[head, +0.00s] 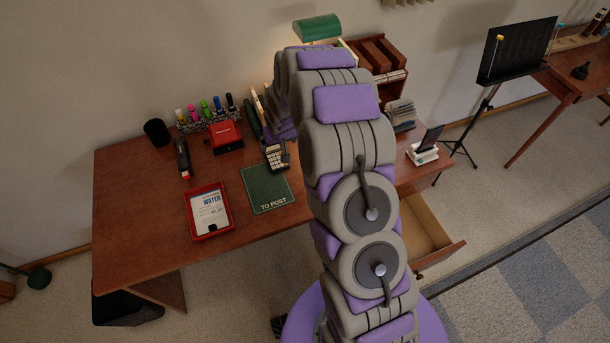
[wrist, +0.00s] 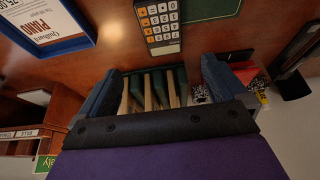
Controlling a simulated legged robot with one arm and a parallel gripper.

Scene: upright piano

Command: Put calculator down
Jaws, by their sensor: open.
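The calculator (head: 277,157), dark with pale and orange keys, lies face up on the desk. Its near end overlaps the far edge of the green TO POST mat (head: 266,190). In the wrist view the calculator (wrist: 160,24) is at the top centre, cut off by the frame edge, with the mat (wrist: 210,9) beside it. My gripper (wrist: 163,82) is open, its two blue fingers spread wide, with the calculator beyond the fingertips and not held. In the head view my arm hides much of the gripper.
A red-framed WATER bill tray (head: 210,212), a red box (head: 225,137) and several coloured markers (head: 205,110) stand left on the desk. A blue-framed PIANO bill (wrist: 48,22) shows in the wrist view. Upright books (wrist: 152,90) show between the fingers. The desk's front left is bare.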

